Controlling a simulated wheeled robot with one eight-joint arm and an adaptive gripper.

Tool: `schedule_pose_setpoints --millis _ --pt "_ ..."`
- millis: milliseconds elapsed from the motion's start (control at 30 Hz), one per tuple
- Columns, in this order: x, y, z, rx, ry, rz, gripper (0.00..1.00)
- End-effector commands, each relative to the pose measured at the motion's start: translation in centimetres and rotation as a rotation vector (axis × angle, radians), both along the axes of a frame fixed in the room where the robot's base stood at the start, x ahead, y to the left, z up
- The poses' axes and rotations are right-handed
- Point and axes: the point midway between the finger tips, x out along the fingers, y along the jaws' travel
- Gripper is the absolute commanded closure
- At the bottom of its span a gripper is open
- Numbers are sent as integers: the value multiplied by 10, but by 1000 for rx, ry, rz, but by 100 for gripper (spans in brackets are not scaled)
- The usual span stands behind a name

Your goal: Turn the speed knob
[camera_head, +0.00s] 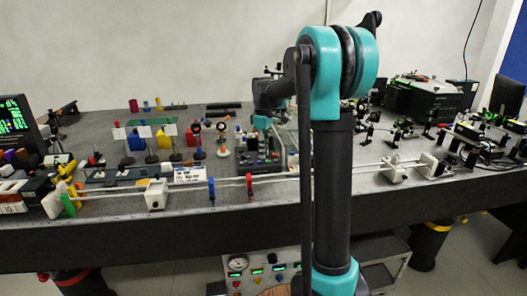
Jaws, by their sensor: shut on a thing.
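A dark control box (245,160) with several small knobs and coloured marks stands on the grey bench near the middle of the picture. My gripper (263,140) points down over this box from the teal wrist, left of my upright arm column. It is small and dark against the box. It is shut on a knob at the box's top, which I take for the speed knob. The knob is mostly hidden by the fingers, and its pointer and markings are too small to read.
A long rail with white end blocks (156,194) and a blue ring (211,190) runs along the bench's front. Coloured mounts and bottles (135,141) stand behind on the left. Optical parts crowd the right. A gauge panel (237,264) sits below the bench.

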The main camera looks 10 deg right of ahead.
Motion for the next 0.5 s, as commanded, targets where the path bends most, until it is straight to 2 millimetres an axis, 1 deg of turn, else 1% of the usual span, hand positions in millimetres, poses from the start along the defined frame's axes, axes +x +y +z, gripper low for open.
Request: schedule_pose_setpoints --millis 267,500 --pt "0 0 0 0 0 -21 100" --pt "0 0 0 0 0 -132 100"
